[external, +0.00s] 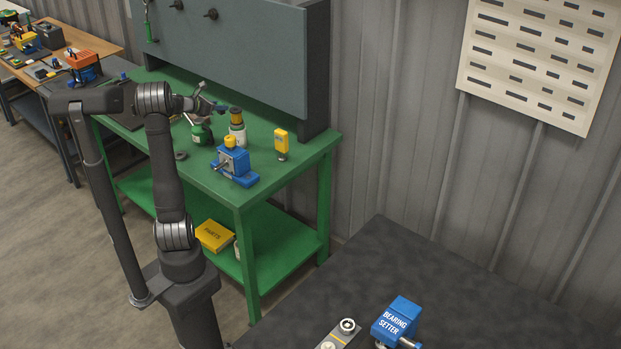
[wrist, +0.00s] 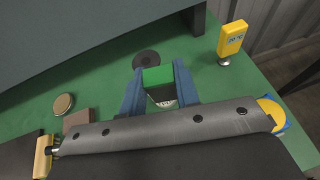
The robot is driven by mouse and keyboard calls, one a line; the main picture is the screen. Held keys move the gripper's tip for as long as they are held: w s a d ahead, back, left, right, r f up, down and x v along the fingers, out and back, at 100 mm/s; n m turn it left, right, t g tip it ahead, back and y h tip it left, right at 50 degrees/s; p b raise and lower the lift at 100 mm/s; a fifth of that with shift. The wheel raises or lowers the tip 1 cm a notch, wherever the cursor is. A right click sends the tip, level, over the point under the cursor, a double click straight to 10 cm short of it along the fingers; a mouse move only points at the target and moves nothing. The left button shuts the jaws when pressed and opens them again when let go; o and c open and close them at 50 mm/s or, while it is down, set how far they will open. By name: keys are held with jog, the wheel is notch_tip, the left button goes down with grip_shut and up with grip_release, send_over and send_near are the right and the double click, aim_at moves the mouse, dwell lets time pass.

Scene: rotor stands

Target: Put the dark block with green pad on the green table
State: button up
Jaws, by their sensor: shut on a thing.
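My gripper (wrist: 159,88) has blue fingers, one on each side of the dark block with the green pad (wrist: 158,77). It is shut on the block, with the green pad showing at the top. In the external view my gripper (external: 212,107) is over the back left part of the green table (external: 262,188), and the block is too small to make out clearly. The green table top (wrist: 215,85) also shows around the fingers in the wrist view. The gap between block and table is hard to judge.
A dark disc (wrist: 146,59) lies just beyond my fingers. A grey panel (external: 245,60) stands behind.

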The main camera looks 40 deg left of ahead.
jog(key=s+a+n+y, duration=0.2)
jog(key=s+a, duration=0.5)
jog(key=s, duration=0.2)
send_over(201, 161)
notch_tip(201, 161, down, 17)
jog(key=shift+r, duration=0.1)
jog(key=shift+a+f, duration=0.1)
jog(key=shift+f, duration=2.1)
jog(key=shift+f, duration=0.15)
jog(key=o, duration=1)
jog(key=shift+c, duration=0.2)
jog(key=v, duration=1.2)
